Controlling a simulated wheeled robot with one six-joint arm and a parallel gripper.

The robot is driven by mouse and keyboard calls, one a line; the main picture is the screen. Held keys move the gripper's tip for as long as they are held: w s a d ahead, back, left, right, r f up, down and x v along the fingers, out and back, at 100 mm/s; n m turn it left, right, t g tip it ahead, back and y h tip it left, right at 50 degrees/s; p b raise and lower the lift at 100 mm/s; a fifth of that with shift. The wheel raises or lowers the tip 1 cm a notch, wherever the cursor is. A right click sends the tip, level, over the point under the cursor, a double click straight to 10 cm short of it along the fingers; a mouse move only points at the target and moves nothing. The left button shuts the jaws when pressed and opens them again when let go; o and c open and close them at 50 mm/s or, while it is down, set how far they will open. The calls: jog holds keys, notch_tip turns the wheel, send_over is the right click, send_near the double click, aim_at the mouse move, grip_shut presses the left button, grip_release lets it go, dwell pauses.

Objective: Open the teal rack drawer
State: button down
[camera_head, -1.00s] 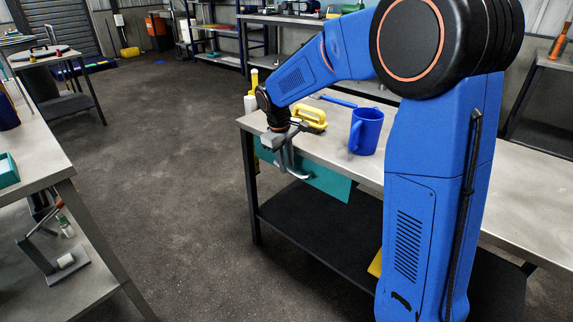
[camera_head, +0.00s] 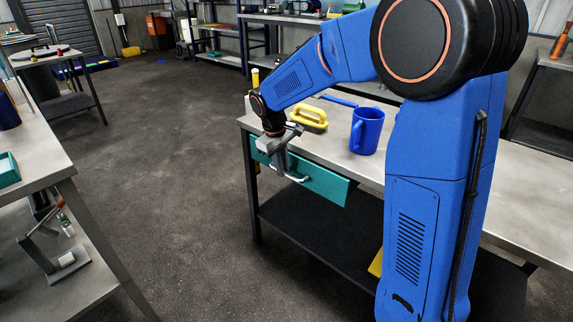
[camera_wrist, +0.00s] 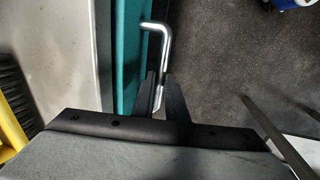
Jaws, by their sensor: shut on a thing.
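The teal drawer (camera_head: 325,184) sits under the near edge of the workbench, and its front stands slightly out from the bench. It carries a silver bar handle (camera_head: 298,179). My gripper (camera_head: 281,170) is at the left part of the drawer front. In the wrist view, the teal front (camera_wrist: 126,60) runs beside the bench edge, and the handle (camera_wrist: 163,45) runs down between the two dark fingers of my gripper (camera_wrist: 160,98), which are shut on it. The inside of the drawer is not visible.
On the workbench (camera_head: 445,170) stand a blue mug (camera_head: 369,133) and a yellow-handled brush (camera_head: 309,118). A dark lower shelf (camera_head: 310,235) lies below the drawer. The floor (camera_head: 185,190) left of the bench is clear. Another table (camera_head: 40,185) stands at the left.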

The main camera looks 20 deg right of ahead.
jog(key=s+a, duration=0.6)
jog(key=a, duration=0.4)
jog(key=s+a, duration=0.7)
jog(key=a, duration=0.2)
jog(key=shift+a, duration=0.35)
jog(key=c, duration=2)
grip_release()
jog(key=shift+c, duration=0.2)
notch_tip(320, 180, up, 17)
jog(key=s+a, duration=0.2)
jog(key=shift+a, duration=0.35)
jog(key=shift+d, duration=0.1)
